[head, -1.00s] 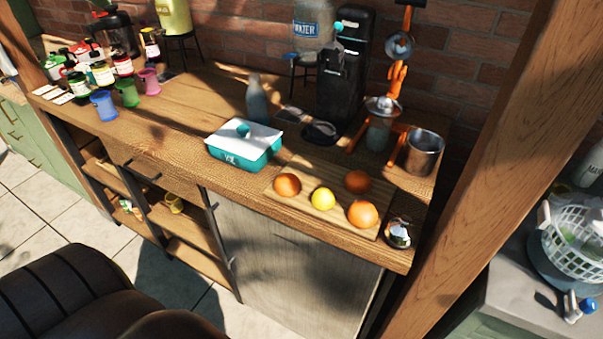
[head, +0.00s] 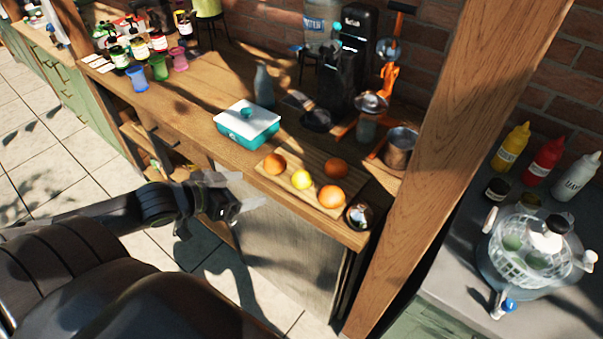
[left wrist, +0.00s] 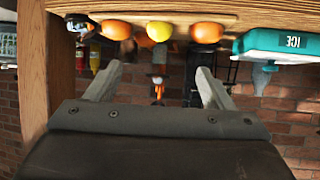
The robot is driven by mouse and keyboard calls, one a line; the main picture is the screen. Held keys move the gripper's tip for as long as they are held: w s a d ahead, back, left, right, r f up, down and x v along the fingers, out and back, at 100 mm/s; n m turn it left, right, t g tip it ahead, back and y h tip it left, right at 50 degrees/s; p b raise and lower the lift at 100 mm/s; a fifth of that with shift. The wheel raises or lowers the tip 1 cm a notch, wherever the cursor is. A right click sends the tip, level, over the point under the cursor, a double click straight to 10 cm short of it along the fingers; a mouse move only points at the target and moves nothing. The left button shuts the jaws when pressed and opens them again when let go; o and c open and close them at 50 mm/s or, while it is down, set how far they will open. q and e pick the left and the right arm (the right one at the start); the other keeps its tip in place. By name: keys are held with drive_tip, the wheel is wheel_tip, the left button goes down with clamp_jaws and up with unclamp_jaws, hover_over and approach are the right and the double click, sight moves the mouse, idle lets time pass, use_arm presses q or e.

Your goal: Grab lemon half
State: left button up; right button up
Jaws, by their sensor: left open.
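The yellow lemon half (head: 301,180) lies on a wooden cutting board (head: 273,184) among several orange fruits, near the front edge of the wooden counter. It also shows in the left wrist view (left wrist: 159,31), at the top between two oranges. My left gripper (head: 240,192) is open and empty, in front of the counter's edge and to the left of the board. Its two fingers stand apart in the left wrist view (left wrist: 158,75), with the lemon half beyond the gap. My right gripper is not in view.
A teal and white ice box (head: 246,128) stands left of the board. A metal pot (head: 401,147), an orange juicer (head: 388,80) and a shiny round object (head: 359,215) are at the right. A thick wooden post (head: 450,150) rises beside the counter's right end.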

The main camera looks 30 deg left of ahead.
use_arm(q)
drive_tip(key=b, duration=0.2)
approach(296, 179)
drive_tip(key=x, duration=0.4)
drive_tip(key=shift+w+d+f, duration=0.25)
drive_tip(key=shift+w, duration=0.15)
drive_tip(key=shift+p+x, duration=0.55)
drive_tip(key=shift+x, duration=2)
drive_tip(key=shift+a, duration=0.15)
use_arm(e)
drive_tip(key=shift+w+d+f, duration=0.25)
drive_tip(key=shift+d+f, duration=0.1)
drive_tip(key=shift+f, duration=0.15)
use_arm(q)
drive_tip(key=c, duration=1)
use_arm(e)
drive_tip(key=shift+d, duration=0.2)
